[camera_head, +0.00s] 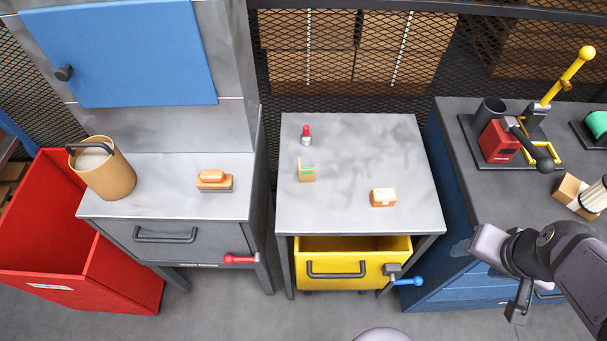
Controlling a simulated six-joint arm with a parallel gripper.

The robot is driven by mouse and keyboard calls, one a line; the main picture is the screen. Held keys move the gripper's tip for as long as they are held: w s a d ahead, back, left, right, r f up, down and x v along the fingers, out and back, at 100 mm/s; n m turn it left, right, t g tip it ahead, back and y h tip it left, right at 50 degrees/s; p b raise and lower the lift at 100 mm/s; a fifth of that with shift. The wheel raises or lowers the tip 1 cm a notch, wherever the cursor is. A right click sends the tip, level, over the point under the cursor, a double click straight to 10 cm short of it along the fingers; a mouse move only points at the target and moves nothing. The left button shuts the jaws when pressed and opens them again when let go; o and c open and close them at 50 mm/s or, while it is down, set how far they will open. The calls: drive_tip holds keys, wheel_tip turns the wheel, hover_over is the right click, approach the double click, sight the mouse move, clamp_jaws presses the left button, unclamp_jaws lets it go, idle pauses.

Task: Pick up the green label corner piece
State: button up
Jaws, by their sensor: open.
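The green label corner piece (306,173) is a small tan corner-shaped piece with a green patch. It stands on the grey top of the middle table (345,211), left of the table's centre. My gripper (500,311) is at the lower right, in front of the right blue cabinet (451,237). It is open and well apart from the piece. Its fingers are partly hidden by my arm, and I see nothing held in it.
A small red-topped bottle (306,136) stands behind the piece. An orange-and-white box (383,198) lies to its right. A yellow drawer (337,268) is partly open below. A red-and-yellow lever press (498,142) stands on the right cabinet. The middle tabletop's front left is clear.

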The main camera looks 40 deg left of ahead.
drive_tip(key=w+a+f+n+t+y+b, duration=0.1)
drive_tip(key=w+a+n+t+y+b, duration=0.15)
drive_tip(key=a, duration=0.85)
drive_tip(key=w+a+f+n+t+y+b, duration=0.1)
drive_tip(key=a+n+t+y+b, duration=0.15)
drive_tip(key=a, duration=0.95)
drive_tip(key=s+a+r+n+t+y+b, duration=0.1)
drive_tip(key=s+a+r+t+y+b, duration=0.2)
drive_tip(key=s+a, duration=0.4)
drive_tip(key=s+a+r+n+t+y+b, duration=0.1)
drive_tip(key=s+a+y+b, duration=0.1)
drive_tip(key=s+a+y, duration=0.35)
drive_tip(key=h, duration=0.2)
approach(307, 173)
drive_tip(key=x, duration=0.3)
drive_tip(key=shift+s+a+f, duration=0.1)
drive_tip(key=shift+s+f, duration=0.05)
drive_tip(key=shift+f, duration=0.1)
drive_tip(key=shift+p+x, duration=0.4)
drive_tip(key=shift+x, duration=0.7)
drive_tip(key=shift+w+a+r+p, duration=0.25)
drive_tip(key=shift+w+a+p, duration=0.05)
drive_tip(key=shift+w, duration=0.15)
drive_tip(key=shift+p+x, duration=0.5)
drive_tip(key=shift+x, duration=1.55)
